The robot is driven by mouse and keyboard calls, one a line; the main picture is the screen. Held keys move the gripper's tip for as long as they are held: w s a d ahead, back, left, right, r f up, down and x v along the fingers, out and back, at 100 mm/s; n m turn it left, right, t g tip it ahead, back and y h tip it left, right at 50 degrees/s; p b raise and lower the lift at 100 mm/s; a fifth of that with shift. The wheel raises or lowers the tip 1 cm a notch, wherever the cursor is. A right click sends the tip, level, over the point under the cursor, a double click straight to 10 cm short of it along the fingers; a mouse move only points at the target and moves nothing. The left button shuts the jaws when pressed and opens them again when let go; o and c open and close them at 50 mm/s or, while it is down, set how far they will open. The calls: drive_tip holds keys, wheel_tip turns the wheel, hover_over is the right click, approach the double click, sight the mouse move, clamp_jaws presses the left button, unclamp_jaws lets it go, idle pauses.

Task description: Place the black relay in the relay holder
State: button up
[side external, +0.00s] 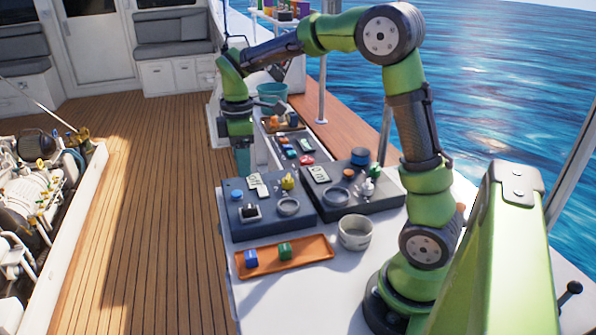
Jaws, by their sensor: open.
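My gripper (241,158) points down beyond the far left edge of the dark left panel, above the white bench. It is open, and I see nothing held in it. A small black block-like part with a pale edge (250,212) sits on the front left of the dark left panel (265,233). I cannot tell whether it is the black relay or the relay holder. No other black relay is clear at this size.
A second dark panel (385,205) with a blue cylinder (360,157) stands to the right. A grey-white cup (354,232) is beside the tray. Small coloured parts and a teal bucket (272,92) lie farther back. An open engine hatch (30,200) is at left.

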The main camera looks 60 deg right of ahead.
drive_tip(key=s+a+r+m+t+y, duration=0.1)
drive_tip(key=s+a+r+m+t, duration=0.1)
drive_tip(key=s+m, duration=0.4)
drive_tip(key=s+a+r+m+t+y, duration=0.1)
drive_tip(key=s+a+r+m+t, duration=0.2)
drive_tip(key=s, duration=0.8)
drive_tip(key=a+m+t, duration=0.2)
drive_tip(key=a+m, duration=0.1)
drive_tip(key=a, duration=0.1)
drive_tip(key=shift+s+r+m, duration=0.15)
drive_tip(key=shift+r+m, duration=0.2)
drive_tip(key=shift+m, duration=0.05)
